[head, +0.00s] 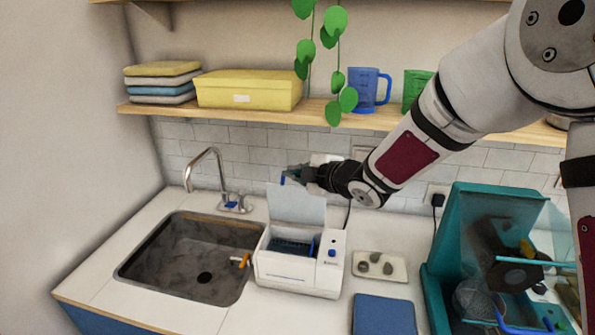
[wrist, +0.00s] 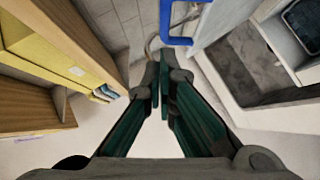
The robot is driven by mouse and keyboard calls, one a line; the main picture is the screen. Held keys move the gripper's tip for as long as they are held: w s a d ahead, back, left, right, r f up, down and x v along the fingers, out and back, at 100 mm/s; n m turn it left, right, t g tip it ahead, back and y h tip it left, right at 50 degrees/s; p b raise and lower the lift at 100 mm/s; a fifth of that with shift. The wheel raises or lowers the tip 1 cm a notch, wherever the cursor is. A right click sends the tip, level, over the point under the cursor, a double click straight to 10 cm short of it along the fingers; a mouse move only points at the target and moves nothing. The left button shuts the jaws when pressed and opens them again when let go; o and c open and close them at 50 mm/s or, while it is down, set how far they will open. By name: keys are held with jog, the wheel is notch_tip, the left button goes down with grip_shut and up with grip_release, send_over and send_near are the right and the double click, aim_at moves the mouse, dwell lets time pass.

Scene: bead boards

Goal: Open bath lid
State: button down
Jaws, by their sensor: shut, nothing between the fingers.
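The white bath (head: 300,279) stands on the counter right of the sink. Its pale lid (head: 297,205) stands raised, roughly upright at the back, and the dark well (head: 290,246) is uncovered. The well also shows at the top right of the wrist view (wrist: 304,22). A blue handle (wrist: 178,40) on the lid shows at the top of the wrist view, beyond the fingertips. My gripper (head: 290,174) is shut and empty by the lid's top edge, close to the handle. Whether it touches the handle, I cannot tell. The fingers also show in the wrist view (wrist: 161,80).
The sink (head: 190,257) with a curved faucet (head: 207,160) lies left of the bath. A tray with stones (head: 397,272), a blue mat (head: 384,315) and a teal machine (head: 450,240) are to the right. A shelf (head: 270,115) runs above, with hanging leaves (head: 348,98).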

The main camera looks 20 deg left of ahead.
jog(key=shift+w+a+f, duration=0.1)
jog(key=shift+w+f, duration=0.2)
jog(key=shift+w, duration=0.2)
jog(key=shift+w+f, duration=0.25)
jog(key=shift+w, duration=0.2)
